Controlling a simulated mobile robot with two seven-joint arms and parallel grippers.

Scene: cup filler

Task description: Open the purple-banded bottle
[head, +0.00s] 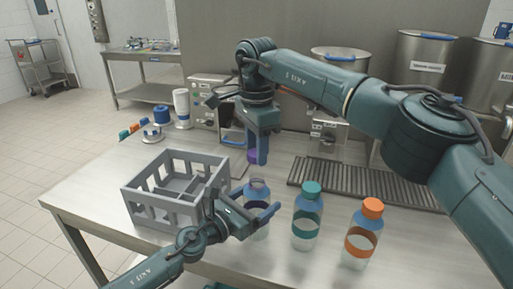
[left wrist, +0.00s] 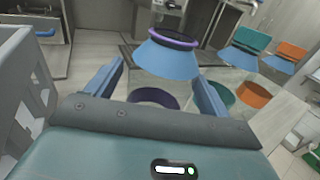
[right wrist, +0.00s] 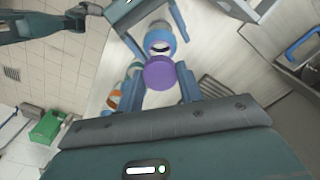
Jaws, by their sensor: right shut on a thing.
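The purple-banded bottle (head: 257,188) stands upright on the table with a blue upper part and its neck uncovered. In the left wrist view the bottle (left wrist: 165,60) shows a purple-ringed mouth, with its purple band below. My left gripper (head: 254,208) is open, its fingers on either side of the bottle with gaps showing. My right gripper (head: 258,158) points down above the bottle, shut on the purple cap (right wrist: 160,73).
A teal-capped bottle (head: 307,215) and an orange-capped bottle (head: 364,230) stand to the right. A grey crate (head: 150,212) is on the left. A dark slatted rack (head: 365,185) lies behind the bottles, with steel pots (head: 420,65) at the back. The front left tabletop is clear.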

